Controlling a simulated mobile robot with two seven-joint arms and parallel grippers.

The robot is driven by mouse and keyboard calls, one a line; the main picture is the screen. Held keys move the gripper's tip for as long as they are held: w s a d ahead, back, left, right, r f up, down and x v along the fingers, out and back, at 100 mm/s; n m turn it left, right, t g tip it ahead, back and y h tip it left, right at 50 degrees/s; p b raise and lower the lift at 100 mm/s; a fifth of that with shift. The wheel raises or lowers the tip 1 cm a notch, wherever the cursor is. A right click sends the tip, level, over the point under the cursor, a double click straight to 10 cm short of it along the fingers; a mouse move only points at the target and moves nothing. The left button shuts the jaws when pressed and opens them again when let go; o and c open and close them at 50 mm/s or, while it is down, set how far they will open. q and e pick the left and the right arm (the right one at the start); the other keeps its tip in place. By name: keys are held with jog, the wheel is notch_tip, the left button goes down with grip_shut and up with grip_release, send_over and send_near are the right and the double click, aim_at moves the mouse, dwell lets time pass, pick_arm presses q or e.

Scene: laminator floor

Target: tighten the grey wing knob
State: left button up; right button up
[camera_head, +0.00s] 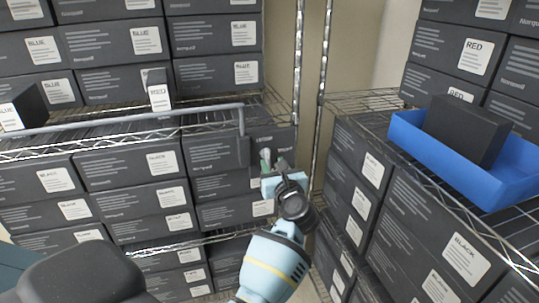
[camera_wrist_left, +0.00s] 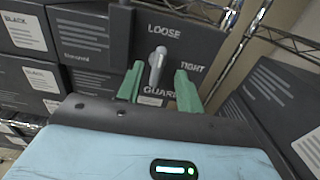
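The grey wing knob (camera_wrist_left: 157,66) is on a dark panel (camera_wrist_left: 203,48) in the left wrist view. Its wing stands nearly upright, with the upper end below the word LOOSE; TIGHT is printed to its right and GUARD below. My left gripper (camera_wrist_left: 159,88) is open, its green fingers on either side of the knob's lower part with visible gaps. I cannot tell how deep the knob sits between them. In the head view my left gripper (camera_head: 274,163) is at the panel, at the end of the shelf rail; the knob is hard to make out there. My right gripper is not in view.
Wire shelves (camera_head: 215,118) hold stacked dark boxes labelled BLUE and BLACK. A grey rail (camera_head: 150,116) runs along the left shelf front to the panel. At right, a blue tray (camera_head: 432,159) holds a dark box (camera_head: 466,131). A metal post (camera_head: 298,55) stands behind my gripper.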

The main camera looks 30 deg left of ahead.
aim_at(269, 156)
pick_arm(q)
jog(key=x, duration=0.5)
jog(key=shift+w+a, duration=0.4)
jog(key=shift+a, duration=0.05)
jog(key=shift+c, duration=0.5)
jog(key=c, duration=0.6)
jog(key=shift+c, duration=0.2)
